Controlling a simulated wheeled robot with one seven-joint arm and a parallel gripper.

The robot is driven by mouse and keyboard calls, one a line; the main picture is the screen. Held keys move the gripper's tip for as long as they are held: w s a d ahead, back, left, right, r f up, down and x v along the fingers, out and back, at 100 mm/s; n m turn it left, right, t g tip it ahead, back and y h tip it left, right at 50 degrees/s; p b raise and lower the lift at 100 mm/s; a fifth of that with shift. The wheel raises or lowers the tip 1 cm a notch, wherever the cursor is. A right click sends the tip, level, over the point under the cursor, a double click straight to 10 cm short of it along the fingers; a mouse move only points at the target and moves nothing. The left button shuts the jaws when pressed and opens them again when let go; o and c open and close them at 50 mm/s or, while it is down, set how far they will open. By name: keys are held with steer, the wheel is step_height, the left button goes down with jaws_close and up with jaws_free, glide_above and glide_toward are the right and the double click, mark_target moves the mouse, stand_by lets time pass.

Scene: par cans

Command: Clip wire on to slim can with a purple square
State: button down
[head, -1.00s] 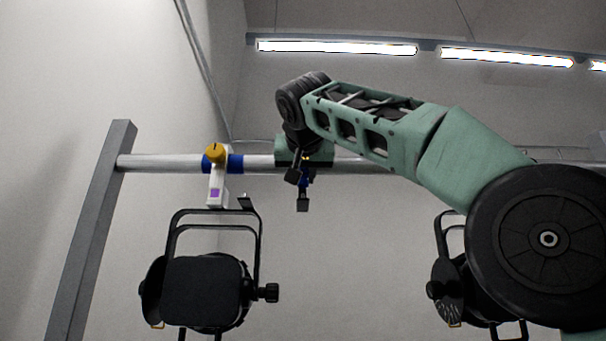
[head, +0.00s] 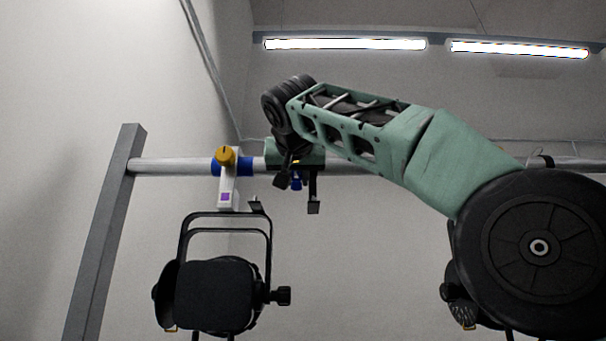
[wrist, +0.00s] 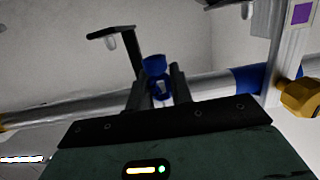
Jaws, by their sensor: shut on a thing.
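The can with the purple square is a black lamp (head: 215,297) hanging at the left in the head view. Its yoke hangs from a white clamp (head: 228,183) bearing the purple square (head: 225,196), with a yellow knob (head: 225,157). The purple square also shows at the top right of the wrist view (wrist: 301,13). My gripper (head: 298,192) is just right of the clamp, near the pipe. It is shut on a small blue piece, seemingly the wire's clip (wrist: 156,68), which appears apart from the can. No length of wire can be made out.
A horizontal pipe (head: 175,166) with a blue band (head: 245,165) runs behind the clamp. A grey post (head: 104,235) stands at the left. Another black can (head: 460,305) hangs at the right, partly hidden by my arm. Open space lies between the cans.

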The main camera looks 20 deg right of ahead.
steer(key=shift+w+a+f+p, duration=0.1)
steer(key=shift+w+a+p, duration=0.5)
steer(key=shift+a, duration=0.75)
steer(key=shift+w+a+p, duration=0.25)
steer(key=shift+a+p, duration=0.6)
steer(key=shift+a, duration=0.45)
steer(key=shift+w+a+f+p, duration=0.1)
steer(key=shift+w+a+p, duration=0.5)
steer(key=shift+a, duration=0.75)
steer(key=shift+s, duration=0.15)
steer(key=shift+f+b, duration=1.2)
steer(key=shift+f, duration=0.05)
steer(key=c, duration=1.2)
jaws_free()
steer(key=shift+o, duration=0.2)
steer(key=b+v, duration=0.2)
steer(key=v, duration=1.5)
steer(key=shift+s, duration=0.2)
